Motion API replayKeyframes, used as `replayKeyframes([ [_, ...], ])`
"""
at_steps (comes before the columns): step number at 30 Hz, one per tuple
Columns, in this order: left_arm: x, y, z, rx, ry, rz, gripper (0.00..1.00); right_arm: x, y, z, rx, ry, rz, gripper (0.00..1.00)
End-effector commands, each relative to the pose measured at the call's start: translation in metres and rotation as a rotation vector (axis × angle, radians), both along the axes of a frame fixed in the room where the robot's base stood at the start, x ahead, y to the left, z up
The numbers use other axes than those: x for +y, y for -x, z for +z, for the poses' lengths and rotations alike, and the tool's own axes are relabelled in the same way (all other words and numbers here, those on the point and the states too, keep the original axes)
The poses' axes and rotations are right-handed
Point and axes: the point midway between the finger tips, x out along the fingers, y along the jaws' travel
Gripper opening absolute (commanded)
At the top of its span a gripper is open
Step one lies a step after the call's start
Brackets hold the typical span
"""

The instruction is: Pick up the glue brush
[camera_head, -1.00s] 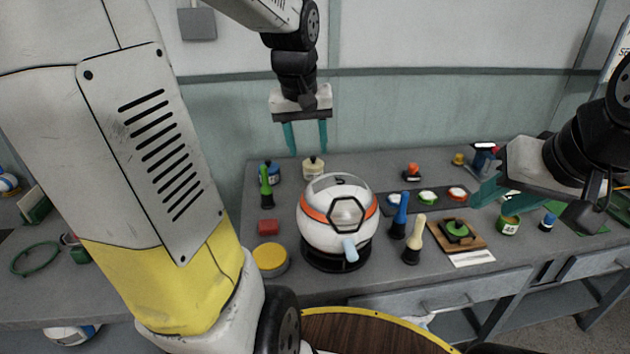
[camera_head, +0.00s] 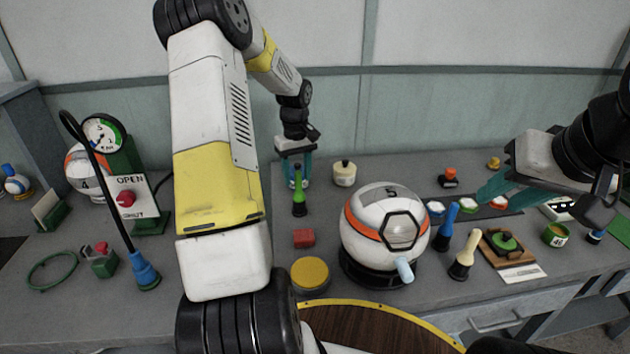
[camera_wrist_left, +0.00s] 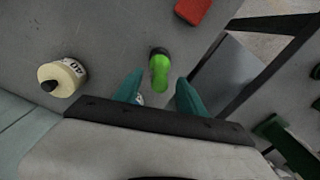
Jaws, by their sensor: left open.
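A green-handled tool (camera_head: 299,198) with a dark base stands upright on the bench, left of the white ball. A blue-handled tool (camera_head: 446,228) and a cream-handled tool (camera_head: 464,256) stand right of the ball; I cannot tell from labels which is the glue brush. My left gripper (camera_head: 295,168) is open and empty, at the top of the green tool. In the left wrist view the green tool (camera_wrist_left: 160,72) shows just beyond the gap between the open fingers (camera_wrist_left: 158,92). My right gripper (camera_head: 505,187) hangs over the bench's right side, its jaw gap unclear.
The white ball (camera_head: 377,240) sits in a dark stand. A cream jar (camera_head: 344,175) stands right of my left gripper. A red block (camera_head: 304,238) and a yellow-topped tin (camera_head: 310,274) lie nearer the front.

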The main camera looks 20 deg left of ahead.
Motion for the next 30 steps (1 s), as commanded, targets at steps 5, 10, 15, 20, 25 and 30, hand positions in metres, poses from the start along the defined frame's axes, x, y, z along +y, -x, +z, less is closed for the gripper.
replayKeyframes([
  [5, -0.001, 0.001, -0.029, 0.003, 0.001, 0.0, 0.48, 0.0, 0.0, 0.0, 0.0, 0.0, 0.0, 0.36],
  [10, -0.001, 0.0, -0.039, 0.0, 0.0, -0.001, 0.48, 0.0, 0.0, 0.0, 0.0, 0.0, 0.0, 0.36],
  [15, -0.001, 0.0, -0.039, -0.001, -0.001, -0.001, 0.48, 0.0, 0.0, 0.0, 0.0, 0.0, 0.0, 0.36],
  [20, -0.001, 0.0, -0.039, -0.001, -0.001, -0.001, 0.21, 0.0, 0.0, 0.0, 0.0, 0.0, 0.0, 0.36],
  [25, -0.001, 0.0, -0.039, -0.001, -0.001, -0.001, 0.0, 0.0, 0.0, 0.0, 0.0, 0.0, 0.0, 0.36],
  [30, -0.001, 0.0, -0.039, -0.001, -0.001, -0.001, 0.0, 0.0, 0.0, 0.0, 0.0, 0.0, 0.0, 0.36],
])
